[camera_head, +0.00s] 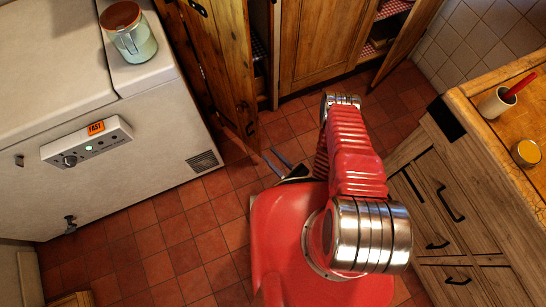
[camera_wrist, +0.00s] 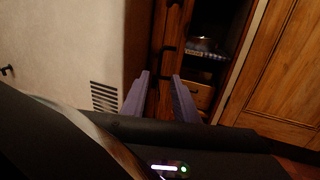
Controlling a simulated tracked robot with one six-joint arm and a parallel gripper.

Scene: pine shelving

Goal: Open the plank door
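A plank door (camera_head: 222,60) of brown pine with dark metal fittings stands swung outward beside the white chest freezer. In the wrist view the plank door (camera_wrist: 170,38) appears nearly edge-on, with an opening to its right showing shelves. My gripper (camera_head: 277,160) is low in front of the cupboard, just right of and nearer than the door's lower end. In the wrist view my gripper (camera_wrist: 161,98) has its two fingers apart, with the door's edge seen between and beyond them. I cannot tell whether they touch it. Nothing is visibly held.
The chest freezer (camera_head: 100,130) with a jar (camera_head: 131,38) on top closes off the left. A wooden counter with drawers (camera_head: 445,205) stands at right, holding a mug (camera_head: 497,102). Another pine door (camera_head: 408,40) stands open at the back right. Tiled floor (camera_head: 165,235) is clear between.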

